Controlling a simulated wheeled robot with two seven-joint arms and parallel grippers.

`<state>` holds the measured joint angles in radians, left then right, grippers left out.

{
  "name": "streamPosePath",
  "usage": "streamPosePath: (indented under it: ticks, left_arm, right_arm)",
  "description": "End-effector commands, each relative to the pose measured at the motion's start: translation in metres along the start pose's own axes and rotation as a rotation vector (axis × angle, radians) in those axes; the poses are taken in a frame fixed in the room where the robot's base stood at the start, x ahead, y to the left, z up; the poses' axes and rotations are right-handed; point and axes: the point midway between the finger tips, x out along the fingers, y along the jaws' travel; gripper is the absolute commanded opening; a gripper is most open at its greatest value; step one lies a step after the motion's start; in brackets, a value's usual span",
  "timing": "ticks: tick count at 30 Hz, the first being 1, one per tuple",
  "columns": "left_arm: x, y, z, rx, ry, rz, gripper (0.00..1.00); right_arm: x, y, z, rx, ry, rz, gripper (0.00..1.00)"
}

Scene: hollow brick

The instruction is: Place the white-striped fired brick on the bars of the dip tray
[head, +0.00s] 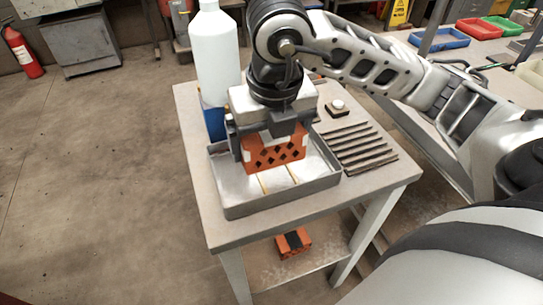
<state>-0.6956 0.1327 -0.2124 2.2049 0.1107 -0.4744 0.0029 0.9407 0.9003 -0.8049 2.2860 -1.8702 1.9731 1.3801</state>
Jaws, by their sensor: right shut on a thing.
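I cannot tell whether the brick touches the bars. My left gripper is not in view.
The tray stands on a small table (385,178). A white bottle (216,55) and a blue item (214,122) are behind it. Several dark slats (358,148) and a small block with a white top (338,106) lie right. A dark-striped orange brick (292,243) is on the lower shelf.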

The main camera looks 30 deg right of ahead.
Motion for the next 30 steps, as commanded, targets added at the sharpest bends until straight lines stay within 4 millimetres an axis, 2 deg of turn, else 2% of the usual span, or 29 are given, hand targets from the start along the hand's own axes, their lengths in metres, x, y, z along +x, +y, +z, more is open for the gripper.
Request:
streamPosePath:
  ticks: [3, 11, 17, 29, 30]
  left_arm:
    - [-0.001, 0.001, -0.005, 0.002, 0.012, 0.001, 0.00]
    - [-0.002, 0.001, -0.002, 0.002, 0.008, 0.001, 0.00]
    - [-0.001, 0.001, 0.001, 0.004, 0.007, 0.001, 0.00]
    - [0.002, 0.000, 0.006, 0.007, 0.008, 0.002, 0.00]
    - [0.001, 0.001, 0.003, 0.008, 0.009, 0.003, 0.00]
  right_arm:
    - [0.015, -0.007, 0.009, 0.003, -0.002, -0.002, 0.59]
    - [0.032, -0.012, 0.019, 0.001, -0.003, -0.001, 0.59]
    - [0.061, -0.012, 0.015, -0.001, -0.001, -0.001, 0.59]
    - [0.068, -0.011, 0.014, -0.001, -0.004, 0.001, 0.59]
    - [0.066, -0.012, 0.014, -0.001, -0.003, 0.001, 1.00]
